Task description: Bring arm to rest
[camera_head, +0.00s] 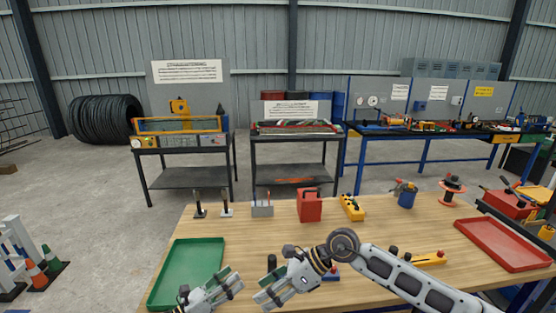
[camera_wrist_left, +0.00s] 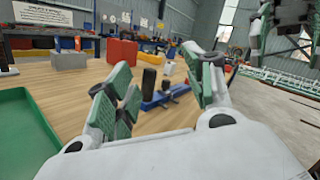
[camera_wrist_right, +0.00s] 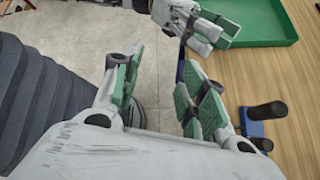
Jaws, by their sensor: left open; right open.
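My left gripper (camera_head: 234,282) is low in the head view, just right of the green tray (camera_head: 206,241) and near the table's front edge. In the left wrist view its fingers (camera_wrist_left: 157,72) stand apart with nothing between them. My right gripper (camera_head: 263,299) is close to its right, pointing left, with its arm reaching in from the lower right. In the right wrist view its fingers (camera_wrist_right: 160,75) are apart and empty. My left gripper (camera_wrist_right: 190,22) also shows at the top there, apart from the right one.
On the wooden table (camera_head: 330,230) stand a red box (camera_head: 310,206), a grey holder (camera_head: 262,209) and a yellow block (camera_head: 351,208) along the back. A blue block with black posts (camera_wrist_left: 160,97) is beside the grippers. A red tray (camera_head: 503,243) lies at the right.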

